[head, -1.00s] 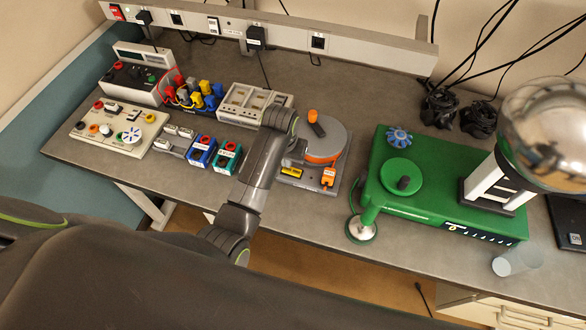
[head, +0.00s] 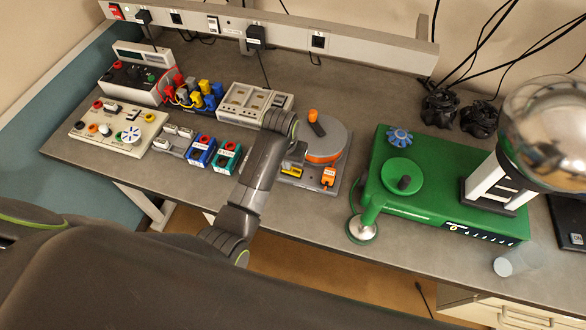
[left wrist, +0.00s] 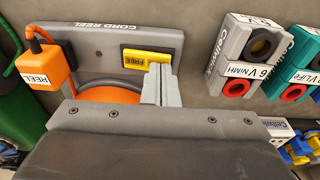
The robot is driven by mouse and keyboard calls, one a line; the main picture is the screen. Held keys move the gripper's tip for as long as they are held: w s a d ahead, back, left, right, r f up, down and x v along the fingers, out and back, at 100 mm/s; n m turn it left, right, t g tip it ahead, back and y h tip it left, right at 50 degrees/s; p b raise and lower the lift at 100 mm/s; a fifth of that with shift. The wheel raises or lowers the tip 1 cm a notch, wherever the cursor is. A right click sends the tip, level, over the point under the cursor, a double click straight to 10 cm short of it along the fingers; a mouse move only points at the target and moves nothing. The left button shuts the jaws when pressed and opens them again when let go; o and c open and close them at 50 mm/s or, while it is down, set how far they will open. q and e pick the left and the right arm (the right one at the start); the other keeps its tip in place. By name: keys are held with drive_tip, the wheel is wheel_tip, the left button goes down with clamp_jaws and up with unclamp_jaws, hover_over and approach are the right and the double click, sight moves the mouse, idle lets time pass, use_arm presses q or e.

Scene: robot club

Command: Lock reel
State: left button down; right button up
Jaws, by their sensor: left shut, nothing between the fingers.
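The cord reel (head: 329,140) is a round grey drum with an orange rim and an orange knob on top, on a grey base plate near the middle of the table. A yellow lock slider (head: 291,172) marked FREE sits on the plate; it also shows in the left wrist view (left wrist: 136,58). My left gripper (left wrist: 158,72) is shut and empty. Its fingertips are at the right end of the yellow slider; I cannot tell whether they touch it. In the head view my left arm hides part of the reel's left side. My right gripper is not in view.
An orange REEL plug (head: 328,177) stands on the plate beside the slider. Blue (head: 202,151) and teal (head: 228,157) battery blocks lie left of the arm. A green machine with a metal sphere (head: 430,200) is to the right. A clear cup (head: 503,266) stands near the front edge.

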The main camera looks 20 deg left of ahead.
use_arm(q)
drive_tip(key=shift+f, duration=0.25)
wheel_tip(320, 180, up, 3)
drive_tip(key=shift+f+p, duration=0.2)
drive_tip(key=shift+p, duration=0.75)
drive_tip(key=shift+r, duration=2.25)
